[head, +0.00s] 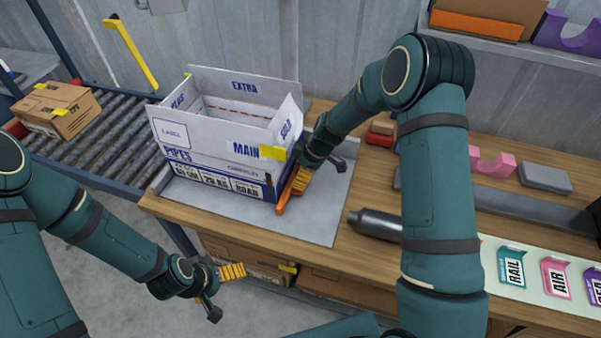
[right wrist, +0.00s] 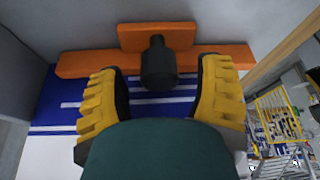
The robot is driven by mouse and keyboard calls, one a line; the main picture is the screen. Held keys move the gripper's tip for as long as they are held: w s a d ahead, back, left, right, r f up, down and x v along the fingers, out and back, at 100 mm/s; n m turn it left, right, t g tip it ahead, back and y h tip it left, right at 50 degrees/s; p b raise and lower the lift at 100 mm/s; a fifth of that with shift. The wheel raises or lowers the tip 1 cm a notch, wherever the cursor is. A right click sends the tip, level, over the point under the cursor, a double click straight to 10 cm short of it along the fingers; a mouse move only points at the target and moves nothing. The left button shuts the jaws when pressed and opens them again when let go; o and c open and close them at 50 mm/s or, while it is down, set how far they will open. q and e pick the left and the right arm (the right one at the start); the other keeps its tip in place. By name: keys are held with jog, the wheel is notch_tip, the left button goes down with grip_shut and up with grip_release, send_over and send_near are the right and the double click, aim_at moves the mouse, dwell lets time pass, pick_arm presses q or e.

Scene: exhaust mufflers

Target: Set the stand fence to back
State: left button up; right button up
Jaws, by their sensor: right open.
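The stand is a flat grey plate (head: 325,215) on the wooden bench, with an open box (head: 215,160) on it. An orange fence (head: 284,203) stands at the box's right side, partly hidden by my right gripper (head: 299,180). In the right wrist view the fence (right wrist: 215,54) is an orange bar with a raised block and a dark knob (right wrist: 158,65). My right gripper (right wrist: 160,95) is open, its yellow fingers either side of the knob. I cannot tell whether they touch it. My left gripper (head: 232,271) hangs in front of the bench, away from the fence.
A roller conveyor (head: 100,145) with a small carton (head: 57,107) is at the left. A dark muffler (head: 375,224) lies right of the stand. Label cards (head: 512,268) lie at the bench's right front. Pink (head: 492,163) and grey blocks (head: 545,178) sit farther back.

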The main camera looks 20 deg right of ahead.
grip_shut()
jog(key=shift+s+d+f, duration=0.1)
jog(key=shift+s+d, duration=0.1)
jog(key=shift+d, duration=0.1)
jog(key=s+d+b, duration=0.1)
jog(key=s+d, duration=0.1)
jog(key=d, duration=0.1)
jog(key=s+d+b, duration=0.2)
jog(key=d, duration=0.1)
jog(key=s+d+b, duration=0.2)
jog(key=d, duration=0.1)
jog(key=shift+s+d, duration=0.25)
jog(key=shift+s, duration=0.1)
